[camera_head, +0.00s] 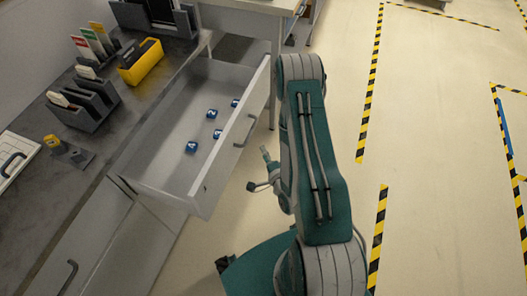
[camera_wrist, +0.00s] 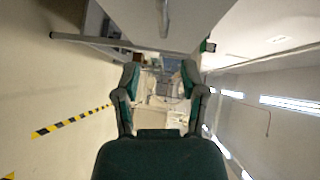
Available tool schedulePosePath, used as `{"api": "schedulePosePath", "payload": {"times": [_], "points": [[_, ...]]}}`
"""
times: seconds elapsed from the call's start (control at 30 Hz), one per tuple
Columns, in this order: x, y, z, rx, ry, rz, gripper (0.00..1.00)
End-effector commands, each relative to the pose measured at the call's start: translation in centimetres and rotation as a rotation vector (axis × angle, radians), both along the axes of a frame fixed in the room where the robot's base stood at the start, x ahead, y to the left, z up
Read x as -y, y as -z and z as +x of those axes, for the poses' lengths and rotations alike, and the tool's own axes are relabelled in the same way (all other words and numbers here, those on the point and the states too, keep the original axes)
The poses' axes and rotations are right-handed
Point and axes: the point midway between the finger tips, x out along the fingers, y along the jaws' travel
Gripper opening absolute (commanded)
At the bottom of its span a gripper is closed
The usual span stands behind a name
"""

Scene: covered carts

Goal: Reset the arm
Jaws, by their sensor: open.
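My arm (camera_head: 322,165), teal and grey, is folded upright beside the open drawer (camera_head: 165,190). My gripper (camera_head: 259,171) is at the drawer's right, outside it and near its front panel, partly hidden behind the arm. In the wrist view my gripper (camera_wrist: 160,74) has its two fingers spread apart with nothing between them. The drawer's handle (camera_head: 246,131) is on its front face, and a handle also shows at the top of the wrist view (camera_wrist: 164,18). Several small blue numbered blocks (camera_head: 191,147) lie inside the drawer.
The grey counter (camera_head: 100,140) at left carries dark file holders (camera_head: 84,103), a yellow bin (camera_head: 141,63) and a small yellow-topped item (camera_head: 52,142). A lower drawer handle (camera_head: 66,277) shows. The floor at right, with striped tape (camera_head: 369,90), is clear.

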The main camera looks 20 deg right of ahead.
Motion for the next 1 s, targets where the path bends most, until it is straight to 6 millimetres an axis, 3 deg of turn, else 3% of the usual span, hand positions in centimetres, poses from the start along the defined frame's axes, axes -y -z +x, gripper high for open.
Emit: {"api": "schedulePosePath", "payload": {"times": [0.33, 0.47, 0.7, 1.0], "points": [[0.0, -0.1, 0.1, -0.001, -0.001, -0.004, 0.54], [0.0, -1.0, 1.4, -0.023, -0.021, -0.058, 0.54], [0.0, -5.1, 5.3, -0.141, -0.089, -0.288, 0.54], [-0.3, -11.4, 7.8, -0.294, -0.170, -0.555, 0.54]]}}
